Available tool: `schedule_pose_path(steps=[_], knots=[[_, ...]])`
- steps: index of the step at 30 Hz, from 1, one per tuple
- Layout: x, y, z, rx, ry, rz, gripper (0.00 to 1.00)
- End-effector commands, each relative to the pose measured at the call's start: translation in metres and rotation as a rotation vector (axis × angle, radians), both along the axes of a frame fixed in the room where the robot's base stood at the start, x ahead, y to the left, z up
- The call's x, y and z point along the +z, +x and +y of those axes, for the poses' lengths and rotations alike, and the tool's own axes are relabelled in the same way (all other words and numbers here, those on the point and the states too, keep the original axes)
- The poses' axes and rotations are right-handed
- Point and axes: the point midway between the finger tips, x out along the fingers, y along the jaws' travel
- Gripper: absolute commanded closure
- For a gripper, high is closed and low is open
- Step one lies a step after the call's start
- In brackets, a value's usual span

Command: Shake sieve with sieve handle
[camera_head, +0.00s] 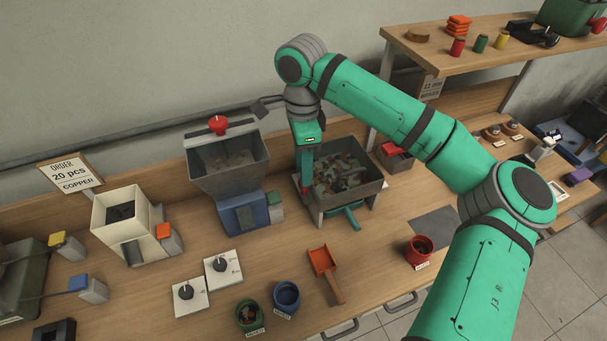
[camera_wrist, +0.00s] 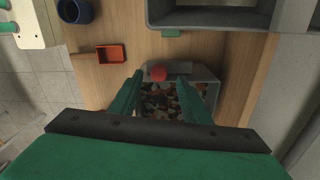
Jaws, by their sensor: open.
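The sieve (camera_head: 374,192) is a grey tray on legs holding multicoloured pieces. It also shows low in the wrist view (camera_wrist: 207,92), partly hidden by my gripper. A red knob (camera_wrist: 158,73), which looks like the sieve handle, is on the sieve's hopper-side edge. A red upright part (camera_head: 305,178) shows there in the head view, below my wrist. My gripper (camera_wrist: 159,78) is open, its green fingers apart on either side of the red knob in the picture. Contact cannot be told. In the head view my gripper (camera_head: 306,145) is over the sieve's left side.
A grey hopper (camera_head: 228,178) stands left of the sieve. An orange scoop (camera_head: 323,262), a blue cup (camera_head: 287,294), a green cup (camera_head: 249,316) and a red cup (camera_head: 419,250) stand in front. A teal part (camera_head: 345,217) sticks out below the sieve's front. A raised shelf (camera_head: 480,60) is at right.

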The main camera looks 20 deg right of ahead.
Motion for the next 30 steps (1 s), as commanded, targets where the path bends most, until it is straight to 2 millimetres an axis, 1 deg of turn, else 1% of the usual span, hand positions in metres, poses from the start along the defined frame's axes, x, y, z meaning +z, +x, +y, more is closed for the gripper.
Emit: schedule_pose_path(steps=[1,3,6,9,13,20,21,23,24,25,26,30], knots=[[-0.009,-0.001,0.0,0.0,0.0,0.001,0.57],[-0.018,-0.001,0.0,0.0,0.0,0.0,0.57],[-0.029,-0.001,-0.001,-0.002,-0.001,0.0,0.57],[-0.036,-0.002,-0.003,-0.005,0.0,-0.001,0.57],[-0.04,-0.003,-0.004,-0.007,0.001,-0.001,0.57],[-0.04,-0.002,-0.002,-0.004,0.0,-0.001,0.57],[-0.04,-0.002,-0.002,-0.004,0.0,-0.001,0.66],[-0.04,-0.002,-0.002,-0.003,0.0,-0.001,0.81],[-0.04,-0.002,-0.002,-0.003,0.0,-0.001,0.9],[-0.04,-0.002,-0.001,-0.003,0.0,-0.001,0.97],[-0.04,-0.002,-0.001,-0.003,0.001,-0.001,1.0],[-0.04,-0.002,0.0,0.0,0.001,-0.001,1.0]])
